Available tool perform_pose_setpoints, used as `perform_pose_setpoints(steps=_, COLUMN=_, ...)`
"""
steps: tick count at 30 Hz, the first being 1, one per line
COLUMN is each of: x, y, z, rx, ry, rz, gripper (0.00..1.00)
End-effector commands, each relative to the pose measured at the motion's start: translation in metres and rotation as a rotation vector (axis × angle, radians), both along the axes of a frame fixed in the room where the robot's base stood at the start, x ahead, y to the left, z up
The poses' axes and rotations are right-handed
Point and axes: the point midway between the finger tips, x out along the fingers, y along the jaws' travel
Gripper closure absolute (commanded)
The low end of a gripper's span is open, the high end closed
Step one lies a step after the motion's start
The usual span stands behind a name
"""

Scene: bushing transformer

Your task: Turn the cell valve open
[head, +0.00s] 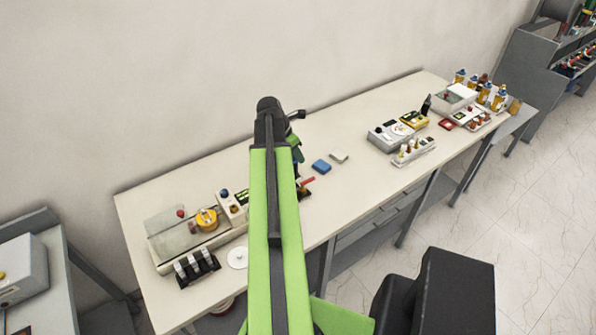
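No part is plainly marked as the cell valve. A small red lever (307,181) on a dark base shows just right of my arm, partly hidden by it, and it may be the valve. A yellow round part (207,219) sits on a grey unit at the left of the bench. My green arm reaches up over the bench, and its dark end is near the back edge. My gripper (297,152) is mostly hidden behind the arm, around the dark and green parts on its right side. I cannot see its fingers clearly, nor any contact.
The long pale bench (345,118) runs along the wall. A blue block (321,166) lies right of the arm. Instruments (390,136) and yellow-labelled bottles (485,93) stand farther right. A black switch block (197,268) and white disc (237,258) are at the left. The bench middle is fairly clear.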

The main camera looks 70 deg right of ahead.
Motion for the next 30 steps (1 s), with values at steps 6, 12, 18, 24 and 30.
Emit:
perform_pose_setpoints(steps=6, x=0.004, y=-0.001, z=-0.019, rx=0.000, ry=-0.001, rz=0.008, gripper=0.64)
perform_pose_setpoints(steps=12, x=-0.001, y=-0.011, z=-0.057, rx=0.000, ry=-0.002, rz=0.012, gripper=0.64)
perform_pose_setpoints(steps=18, x=-0.009, y=-0.025, z=-0.099, rx=0.000, ry=-0.002, rz=0.013, gripper=0.64)
perform_pose_setpoints(steps=24, x=-0.018, y=-0.039, z=-0.140, rx=0.000, ry=-0.002, rz=0.013, gripper=0.64)
perform_pose_setpoints(steps=30, x=-0.024, y=-0.048, z=-0.163, rx=0.001, ry=-0.002, rz=0.015, gripper=0.64)
